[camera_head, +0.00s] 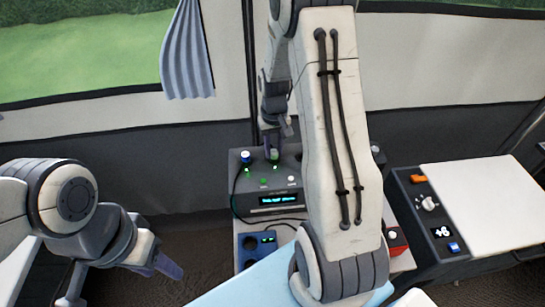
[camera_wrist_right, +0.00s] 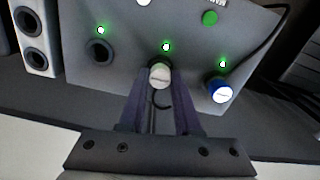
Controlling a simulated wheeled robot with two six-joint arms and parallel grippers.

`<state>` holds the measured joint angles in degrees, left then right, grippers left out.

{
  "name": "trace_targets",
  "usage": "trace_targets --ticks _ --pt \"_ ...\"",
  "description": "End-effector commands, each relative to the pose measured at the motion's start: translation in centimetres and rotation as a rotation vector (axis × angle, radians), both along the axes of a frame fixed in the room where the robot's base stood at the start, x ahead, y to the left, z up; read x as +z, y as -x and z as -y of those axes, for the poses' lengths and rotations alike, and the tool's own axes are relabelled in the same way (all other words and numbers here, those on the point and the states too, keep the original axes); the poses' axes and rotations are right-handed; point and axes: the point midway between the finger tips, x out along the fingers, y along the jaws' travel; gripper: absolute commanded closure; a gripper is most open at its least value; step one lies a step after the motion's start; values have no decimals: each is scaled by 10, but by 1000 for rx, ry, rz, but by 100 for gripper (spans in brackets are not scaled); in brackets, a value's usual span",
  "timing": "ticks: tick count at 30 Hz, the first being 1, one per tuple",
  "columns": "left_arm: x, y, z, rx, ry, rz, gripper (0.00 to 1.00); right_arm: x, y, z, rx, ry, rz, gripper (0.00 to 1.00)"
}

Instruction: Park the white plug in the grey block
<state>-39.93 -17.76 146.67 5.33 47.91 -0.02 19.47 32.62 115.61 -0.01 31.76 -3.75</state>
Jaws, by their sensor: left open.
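The white plug (camera_wrist_right: 160,76) is at the middle socket of the sloped grey panel (camera_wrist_right: 130,70), below a green light; I cannot tell how deep it sits. My right gripper (camera_wrist_right: 160,92) has its fingers close on both sides of it and looks shut on it. In the head view this gripper (camera_head: 271,150) points down at the panel box (camera_head: 240,205). A pale grey block (camera_wrist_right: 35,40) with two dark round holes stands beside the panel at upper left in the wrist view. My left gripper (camera_head: 168,263) is open and empty at lower left, well away from the box.
A blue plug (camera_wrist_right: 220,90) with a cord sits in the socket beside the white one; the third socket (camera_wrist_right: 98,50) is empty. A blue holder (camera_head: 247,246) with holes stands before the box. My right arm hides much of the middle. A white-topped unit (camera_head: 485,195) stands right.

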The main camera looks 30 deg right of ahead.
Motion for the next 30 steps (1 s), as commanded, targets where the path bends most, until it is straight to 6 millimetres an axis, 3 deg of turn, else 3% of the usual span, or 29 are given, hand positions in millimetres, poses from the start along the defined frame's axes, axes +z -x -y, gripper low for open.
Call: trace_targets --ticks 14,30 --pt "1 0 0 0 0 0 50 2 0 0 0 0 1 100" --pt "17 0 0 0 0 0 50 18 0 0 0 0 1 100"
